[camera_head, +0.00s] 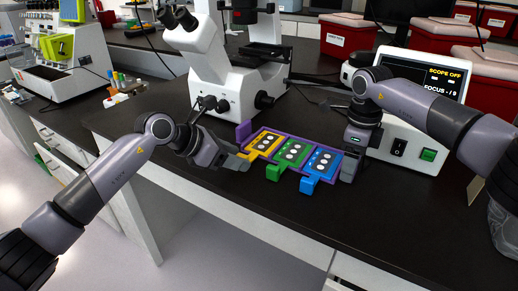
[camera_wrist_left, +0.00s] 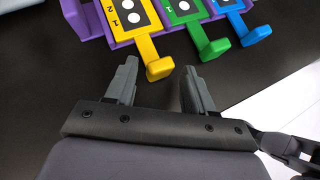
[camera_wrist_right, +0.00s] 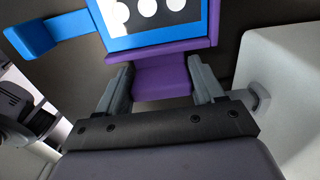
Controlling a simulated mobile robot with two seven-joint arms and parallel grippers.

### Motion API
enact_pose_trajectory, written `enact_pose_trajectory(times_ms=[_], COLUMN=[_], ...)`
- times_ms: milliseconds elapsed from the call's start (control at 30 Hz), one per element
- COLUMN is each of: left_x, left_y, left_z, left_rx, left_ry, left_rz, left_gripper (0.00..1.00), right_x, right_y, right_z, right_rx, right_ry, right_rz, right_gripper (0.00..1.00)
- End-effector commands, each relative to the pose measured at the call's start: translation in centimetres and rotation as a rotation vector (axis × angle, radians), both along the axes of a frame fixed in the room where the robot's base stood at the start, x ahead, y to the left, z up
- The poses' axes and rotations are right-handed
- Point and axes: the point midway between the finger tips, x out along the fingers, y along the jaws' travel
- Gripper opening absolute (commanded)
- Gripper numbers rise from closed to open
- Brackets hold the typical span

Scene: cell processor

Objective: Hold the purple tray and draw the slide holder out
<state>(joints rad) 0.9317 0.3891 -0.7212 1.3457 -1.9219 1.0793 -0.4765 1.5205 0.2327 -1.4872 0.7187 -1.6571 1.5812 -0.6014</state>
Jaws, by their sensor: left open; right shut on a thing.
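The purple tray (camera_head: 300,141) lies on the dark bench and holds a yellow slide holder (camera_head: 265,142), a green slide holder (camera_head: 290,152) and a blue slide holder (camera_head: 321,163), each with a handle towards the bench's front edge. My right gripper (camera_wrist_right: 161,85) is shut on the purple end tab (camera_wrist_right: 162,78) of the tray, beside the blue holder. My left gripper (camera_wrist_left: 158,78) is open and empty.
A white microscope (camera_head: 215,60) stands behind the tray. A white control box (camera_head: 410,125) with a display stands close to my right gripper. Red bins (camera_head: 345,38) are at the back. The bench in front of the tray is clear.

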Motion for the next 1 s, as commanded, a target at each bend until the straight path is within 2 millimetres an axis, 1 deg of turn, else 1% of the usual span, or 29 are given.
enact_pose_trajectory(times_ms=[100,200,533,567,600,700,1000], left_x=[0.45,0.65,0.75,0.75,0.75,0.74,0.73], left_y=[-0.72,-1.01,-1.13,-1.13,-1.13,-1.14,-1.14], left_z=[-0.57,-0.85,-0.96,-0.96,-0.96,-0.96,-0.80], left_rx=[-0.001,-0.001,-0.001,-0.001,-0.001,-0.001,-0.001], left_ry=[-0.001,-0.001,-0.002,-0.002,-0.002,-0.002,-0.002], left_rz=[0.000,0.000,0.000,0.000,0.000,0.001,-0.001], left_gripper=[0.53,0.53,0.53,0.43,0.30,0.00,0.00], right_x=[0.01,0.01,0.01,0.01,0.01,0.01,0.02], right_y=[0.00,0.00,0.00,0.00,0.00,0.00,0.01], right_z=[0.04,0.04,0.04,0.04,0.04,0.04,0.04], right_rx=[0.000,0.000,0.000,0.000,0.000,0.000,0.000], right_ry=[0.000,0.000,0.000,0.000,0.000,0.000,-0.001], right_rz=[0.000,0.000,0.000,0.000,0.000,0.000,0.000], right_gripper=[0.07,0.07,0.07,0.07,0.07,0.07,0.07])
